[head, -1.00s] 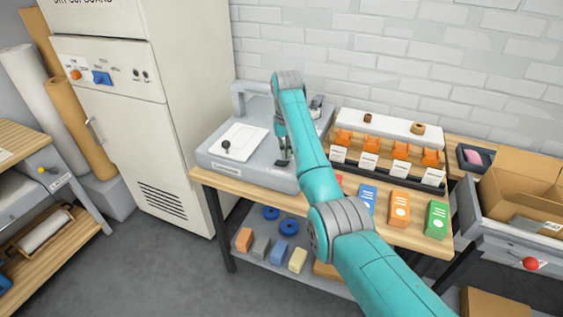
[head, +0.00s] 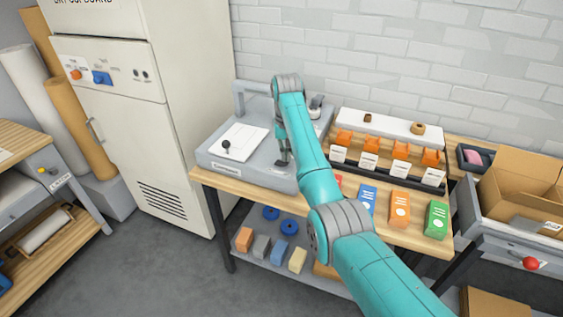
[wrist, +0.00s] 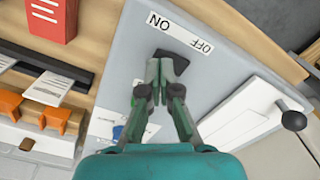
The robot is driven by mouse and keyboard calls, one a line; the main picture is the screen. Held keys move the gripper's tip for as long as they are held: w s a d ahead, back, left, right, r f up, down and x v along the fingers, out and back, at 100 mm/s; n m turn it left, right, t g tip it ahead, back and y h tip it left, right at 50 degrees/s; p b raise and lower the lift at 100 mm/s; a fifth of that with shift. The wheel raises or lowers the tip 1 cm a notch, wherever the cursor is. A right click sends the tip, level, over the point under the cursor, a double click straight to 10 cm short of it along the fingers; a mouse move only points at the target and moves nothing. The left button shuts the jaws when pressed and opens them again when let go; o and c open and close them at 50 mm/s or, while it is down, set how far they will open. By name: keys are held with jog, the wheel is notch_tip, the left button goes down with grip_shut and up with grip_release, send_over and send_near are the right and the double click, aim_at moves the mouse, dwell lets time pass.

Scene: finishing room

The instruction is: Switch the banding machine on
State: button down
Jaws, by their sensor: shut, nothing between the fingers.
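The banding machine (head: 212,160) is a grey, flat-topped unit at the left end of the wooden bench. In the wrist view its grey top (wrist: 215,75) carries a white label (wrist: 180,33) reading ON and OFF, upside down. Beside the label is a dark switch (wrist: 174,58), partly hidden by my fingertips. My gripper (wrist: 167,73) is shut and empty, its tips right at the switch; I cannot tell whether they touch. In the head view my gripper (head: 282,158) is low over the machine's front right part. The switch's position is unclear.
A white plate (head: 240,142) with a black-knobbed lever (head: 226,146) is on the machine's left. Orange holders (head: 370,143) and coloured boxes (head: 399,207) stand to the right. A tall cream cupboard (head: 180,120) stands left of the bench.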

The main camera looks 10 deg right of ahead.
jog(key=shift+f, duration=0.7)
dwell(0.4)
jog(key=shift+s, duration=0.1)
